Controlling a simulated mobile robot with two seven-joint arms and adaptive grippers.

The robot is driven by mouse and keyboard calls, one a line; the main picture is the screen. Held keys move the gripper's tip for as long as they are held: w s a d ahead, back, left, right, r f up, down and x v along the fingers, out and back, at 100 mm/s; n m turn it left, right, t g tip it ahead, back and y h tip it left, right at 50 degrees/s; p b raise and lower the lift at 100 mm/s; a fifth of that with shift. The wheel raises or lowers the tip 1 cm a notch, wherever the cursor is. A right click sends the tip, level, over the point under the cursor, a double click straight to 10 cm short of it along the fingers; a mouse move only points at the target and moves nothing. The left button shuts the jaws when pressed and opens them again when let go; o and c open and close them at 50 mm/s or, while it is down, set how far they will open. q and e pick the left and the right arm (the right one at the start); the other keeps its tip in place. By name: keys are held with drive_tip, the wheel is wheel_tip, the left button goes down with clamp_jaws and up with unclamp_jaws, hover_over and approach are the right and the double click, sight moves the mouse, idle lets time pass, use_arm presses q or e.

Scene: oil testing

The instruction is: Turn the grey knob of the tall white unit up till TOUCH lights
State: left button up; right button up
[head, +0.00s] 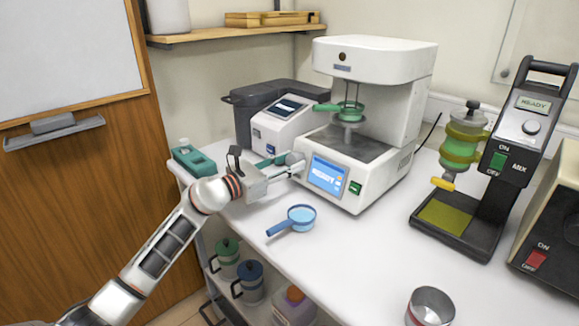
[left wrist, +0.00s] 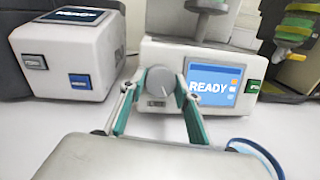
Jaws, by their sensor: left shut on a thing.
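The tall white unit (head: 384,66) stands at the back middle of the bench. Its screen (head: 327,174) reads READY, also in the left wrist view (left wrist: 213,82). The grey knob (left wrist: 160,80) is on its front, left of the screen. My left gripper (head: 292,162) reaches the unit's front from the left. In the left wrist view its two green-padded fingers (left wrist: 158,84) are on either side of the knob, shut on it. A light marked TOUCH cannot be made out. My right gripper is not in view.
A smaller white box with a screen (head: 283,125) stands left of the unit. A blue-handled strainer (head: 293,219) lies in front. A black mixer stand (head: 483,190) and a metal cup (head: 430,306) are to the right. The bench's front middle is clear.

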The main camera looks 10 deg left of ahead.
use_arm(q)
drive_tip(key=shift+a+f+m+b, duration=0.1)
drive_tip(key=shift+f+m+b, duration=0.2)
drive_tip(key=shift+m, duration=0.2)
drive_tip(key=shift+r+m+g, duration=0.15)
drive_tip(key=shift+m+g, duration=0.15)
drive_tip(key=shift+r, duration=0.2)
drive_tip(key=o, duration=1.1)
drive_tip(key=shift+o, duration=0.2)
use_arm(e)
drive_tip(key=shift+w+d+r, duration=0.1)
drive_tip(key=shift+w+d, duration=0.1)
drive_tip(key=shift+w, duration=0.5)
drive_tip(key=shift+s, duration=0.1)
use_arm(q)
drive_tip(key=v, duration=1.2)
drive_tip(key=shift+f, duration=0.15)
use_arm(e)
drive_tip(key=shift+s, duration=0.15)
